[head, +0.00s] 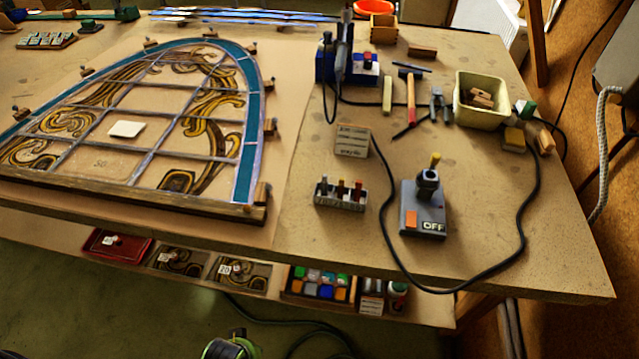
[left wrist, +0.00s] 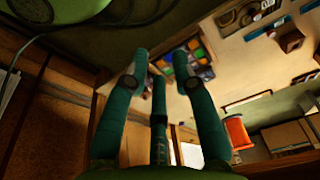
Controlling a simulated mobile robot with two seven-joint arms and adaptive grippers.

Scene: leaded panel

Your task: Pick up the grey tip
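A small light-grey rack (head: 340,205) stands on the bench in the head view, holding upright tips. Its leftmost tip (head: 323,188) looks dark grey; the middle one (head: 341,188) is reddish and the right one (head: 358,190) brownish. They are too small for me to see detail. My left gripper (left wrist: 160,62) shows in the left wrist view with its teal fingers spread apart and nothing between them. In the head view, a green and black part at the bottom edge looks like part of my arm, below the bench front and well away from the rack. My right gripper is not in view.
A grey soldering unit (head: 424,215) marked OFF stands right of the rack, its black cable (head: 535,200) looping across the bench. A labelled box (head: 352,141) stands behind the rack. The leaded panel (head: 130,125) lies left. A lower shelf holds coloured glass pieces (head: 320,282).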

